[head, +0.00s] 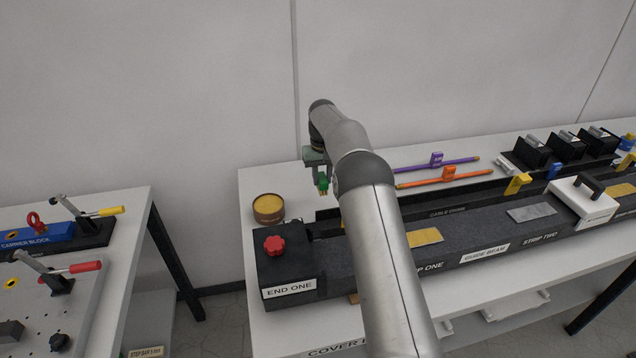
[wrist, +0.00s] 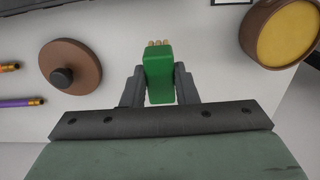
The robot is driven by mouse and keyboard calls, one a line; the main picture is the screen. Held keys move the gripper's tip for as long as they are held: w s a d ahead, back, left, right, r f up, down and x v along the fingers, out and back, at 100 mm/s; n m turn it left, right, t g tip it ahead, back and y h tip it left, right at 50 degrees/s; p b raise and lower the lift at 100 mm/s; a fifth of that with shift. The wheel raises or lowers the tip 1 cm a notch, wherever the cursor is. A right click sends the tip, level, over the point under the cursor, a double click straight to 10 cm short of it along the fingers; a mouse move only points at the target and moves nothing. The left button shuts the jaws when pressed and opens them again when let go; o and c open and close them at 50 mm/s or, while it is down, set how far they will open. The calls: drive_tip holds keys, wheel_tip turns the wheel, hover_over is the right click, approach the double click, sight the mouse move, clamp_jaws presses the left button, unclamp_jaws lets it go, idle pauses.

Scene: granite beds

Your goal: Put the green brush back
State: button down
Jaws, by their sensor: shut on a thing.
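My gripper (head: 318,160) is shut on the green brush (head: 322,184) and holds it above the back left part of the bench. In the wrist view the green block of the brush (wrist: 159,75) sits between the two fingers of my gripper (wrist: 159,88), with several tan tips at its far end. A round brown container with a yellow inside (head: 268,207) stands at the bench's left end; it also shows at the upper right of the wrist view (wrist: 285,32). The gripper is to its right in the head view.
The wrist view shows a brown disc with a dark knob (wrist: 70,65). Purple (head: 437,161) and orange (head: 449,175) rods lie at the back. The dark guide beam (head: 345,263), with a red knob (head: 274,244) on its end, runs along the bench.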

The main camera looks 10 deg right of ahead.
drive_tip(key=shift+w+a+f, duration=0.45)
drive_tip(key=shift+a+f, duration=0.1)
drive_tip(key=shift+f, duration=0.25)
drive_tip(key=shift+f+p, duration=0.8)
drive_tip(key=shift+f, duration=0.75)
drive_tip(key=shift+f, duration=0.2)
drive_tip(key=c, duration=1.1)
unclamp_jaws()
drive_tip(key=shift+c, duration=0.2)
drive_tip(key=shift+r, duration=0.1)
